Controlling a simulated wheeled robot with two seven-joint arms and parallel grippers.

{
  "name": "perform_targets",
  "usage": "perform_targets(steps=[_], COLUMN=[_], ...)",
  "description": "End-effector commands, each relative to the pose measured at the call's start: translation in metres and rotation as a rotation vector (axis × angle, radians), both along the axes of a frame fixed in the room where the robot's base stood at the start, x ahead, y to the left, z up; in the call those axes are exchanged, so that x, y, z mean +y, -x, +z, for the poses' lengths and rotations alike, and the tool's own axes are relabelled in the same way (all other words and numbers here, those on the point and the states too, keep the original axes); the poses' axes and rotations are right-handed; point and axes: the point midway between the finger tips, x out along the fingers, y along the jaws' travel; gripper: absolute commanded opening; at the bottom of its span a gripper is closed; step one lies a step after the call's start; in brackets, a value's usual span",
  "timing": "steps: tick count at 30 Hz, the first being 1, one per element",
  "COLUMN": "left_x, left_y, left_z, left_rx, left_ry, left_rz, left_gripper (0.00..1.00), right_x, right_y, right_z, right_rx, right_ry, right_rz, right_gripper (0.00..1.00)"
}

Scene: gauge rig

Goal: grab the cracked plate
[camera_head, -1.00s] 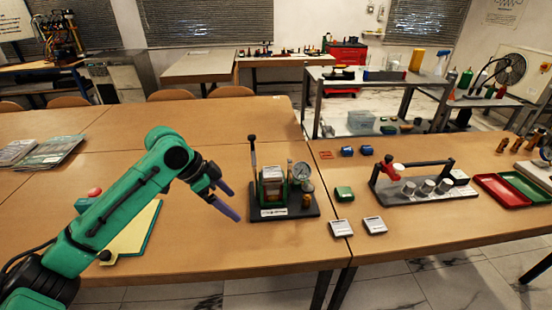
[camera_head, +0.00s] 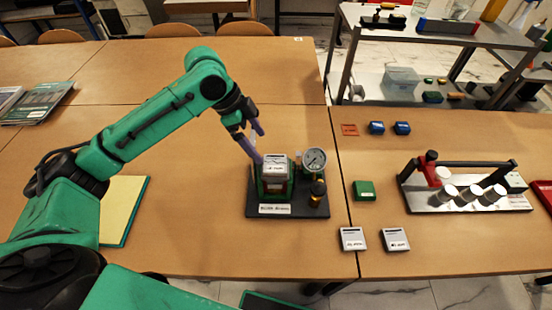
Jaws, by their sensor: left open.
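The gauge rig (camera_head: 300,205) stands on the table with a black base, a green holder (camera_head: 275,188) and a round dial (camera_head: 314,160). A light grey plate (camera_head: 275,165) with a small label sits at the top of the holder. Two similar labelled grey plates (camera_head: 352,239) and (camera_head: 396,240) lie flat on the table at the right front of the rig. The labels are too small to read, and I cannot tell which plate is cracked. My left gripper (camera_head: 260,144) is open and empty, just above and behind the holder's plate. My right gripper is out of view.
A green block (camera_head: 364,191) lies right of the rig, with two blue blocks (camera_head: 376,128) and (camera_head: 402,128) behind it. A stand with several metal cylinders (camera_head: 467,196) is further right. A yellow pad (camera_head: 121,210) lies left. The table between pad and rig is clear.

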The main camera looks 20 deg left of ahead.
Motion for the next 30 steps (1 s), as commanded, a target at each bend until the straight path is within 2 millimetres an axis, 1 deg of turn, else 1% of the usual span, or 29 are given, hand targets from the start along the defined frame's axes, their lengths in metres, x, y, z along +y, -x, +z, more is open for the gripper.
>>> perform_targets(steps=[1, 3, 5, 8, 11, 13, 16, 21, 22, 23, 24, 26, 27, 28, 30], left_x=[-0.005, -0.01, -0.013, -0.018, -0.026, -0.03, -0.033, -0.033, -0.033, -0.033, -0.033, -0.033, -0.033, -0.033, -0.033], left_y=[-0.001, -0.002, -0.003, -0.005, -0.008, -0.01, -0.011, -0.011, -0.011, -0.011, -0.011, -0.011, -0.011, -0.011, -0.012], left_z=[-0.009, -0.022, -0.029, -0.04, -0.057, -0.071, -0.08, -0.081, -0.081, -0.081, -0.081, -0.081, -0.081, -0.081, -0.08], left_rx=[0.004, 0.003, 0.001, 0.004, 0.004, 0.003, -0.001, -0.001, -0.001, -0.001, -0.001, -0.001, -0.001, -0.001, -0.003], left_ry=[0.001, 0.002, 0.001, 0.001, 0.002, 0.002, 0.0, 0.0, 0.0, 0.0, 0.0, 0.0, 0.0, 0.0, 0.0], left_rz=[-0.001, 0.001, 0.001, 0.002, 0.0, 0.001, 0.001, 0.002, 0.002, 0.002, 0.002, 0.002, 0.002, 0.002, 0.001], left_gripper=[1.0, 1.0, 1.0, 1.0, 1.0, 1.0, 1.0, 1.0, 0.92, 0.81, 0.66, 0.43, 0.27, 0.16, 0.16], right_x=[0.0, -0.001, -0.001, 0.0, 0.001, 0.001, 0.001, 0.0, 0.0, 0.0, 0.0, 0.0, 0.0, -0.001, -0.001], right_y=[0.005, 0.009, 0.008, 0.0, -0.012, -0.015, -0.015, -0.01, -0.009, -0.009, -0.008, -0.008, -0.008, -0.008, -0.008], right_z=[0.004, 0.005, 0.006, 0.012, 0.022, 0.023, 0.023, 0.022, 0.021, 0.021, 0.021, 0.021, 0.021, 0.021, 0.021], right_rx=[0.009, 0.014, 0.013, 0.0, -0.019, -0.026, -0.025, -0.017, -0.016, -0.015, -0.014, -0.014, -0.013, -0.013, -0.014], right_ry=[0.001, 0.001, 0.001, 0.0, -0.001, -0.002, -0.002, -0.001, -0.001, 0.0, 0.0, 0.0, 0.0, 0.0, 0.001], right_rz=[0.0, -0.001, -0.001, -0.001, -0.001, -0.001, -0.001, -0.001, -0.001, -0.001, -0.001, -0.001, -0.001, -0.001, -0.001], right_gripper=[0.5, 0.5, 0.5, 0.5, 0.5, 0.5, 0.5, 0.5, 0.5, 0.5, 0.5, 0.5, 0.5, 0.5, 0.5])
